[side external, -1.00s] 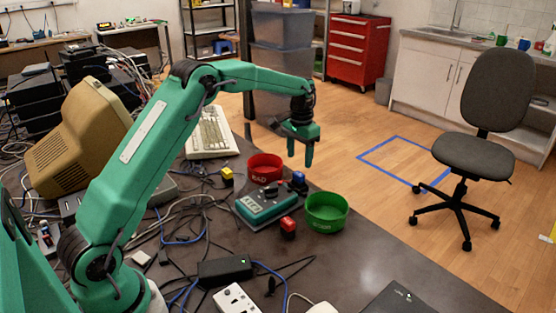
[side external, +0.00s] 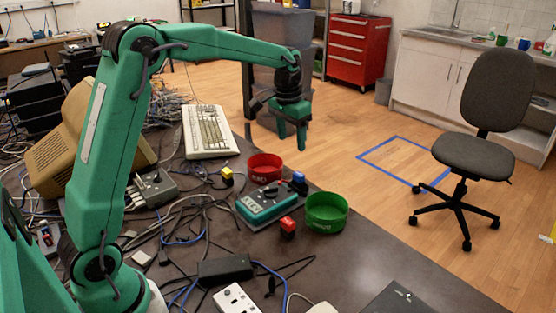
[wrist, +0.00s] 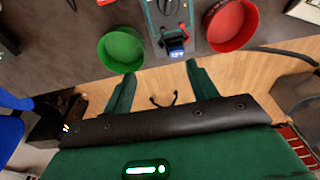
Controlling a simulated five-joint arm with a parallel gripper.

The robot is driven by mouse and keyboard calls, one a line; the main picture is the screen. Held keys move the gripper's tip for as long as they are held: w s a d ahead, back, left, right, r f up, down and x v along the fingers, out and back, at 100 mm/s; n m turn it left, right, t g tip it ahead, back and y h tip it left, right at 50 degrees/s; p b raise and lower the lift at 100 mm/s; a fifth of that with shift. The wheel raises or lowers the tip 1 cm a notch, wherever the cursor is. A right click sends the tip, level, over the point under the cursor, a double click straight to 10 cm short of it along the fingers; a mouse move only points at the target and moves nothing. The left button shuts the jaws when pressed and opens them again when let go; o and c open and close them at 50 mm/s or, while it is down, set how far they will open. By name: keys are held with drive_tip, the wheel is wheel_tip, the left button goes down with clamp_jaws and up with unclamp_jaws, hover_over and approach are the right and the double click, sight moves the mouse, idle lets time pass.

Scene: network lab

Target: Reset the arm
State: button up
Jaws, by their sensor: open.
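My gripper (side external: 291,141) hangs in the air behind the red bowl, fingers down, open and empty. In the wrist view my gripper (wrist: 160,70) shows its two green fingers spread with nothing between them. The red bowl (side external: 265,167) and green bowl (side external: 326,212) stand on the dark table. A blue block (side external: 299,181) sits by the right end of a teal meter (side external: 266,206). A red block (side external: 288,229) is left of the green bowl. A yellow block (side external: 227,176) is left of the red bowl. The wrist view shows both bowls beyond the fingers.
A beige monitor (side external: 62,155), a keyboard (side external: 208,132) and tangled cables crowd the table's left and back. A black power brick (side external: 225,269) and a white socket strip (side external: 236,298) lie in front. Open floor and an office chair (side external: 480,150) are at right.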

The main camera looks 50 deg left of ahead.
drive_tip(key=s+d+r+t, duration=0.1)
drive_tip(key=s+d+r, duration=0.2)
drive_tip(key=s+r, duration=0.4)
drive_tip(key=s+d+f+t, duration=0.1)
drive_tip(key=s+d, duration=0.1)
drive_tip(key=s, duration=0.8)
drive_tip(key=s+d+f+t, duration=0.2)
drive_tip(key=s, duration=0.9)
drive_tip(key=shift+s+f, duration=0.15)
drive_tip(key=shift+s, duration=0.15)
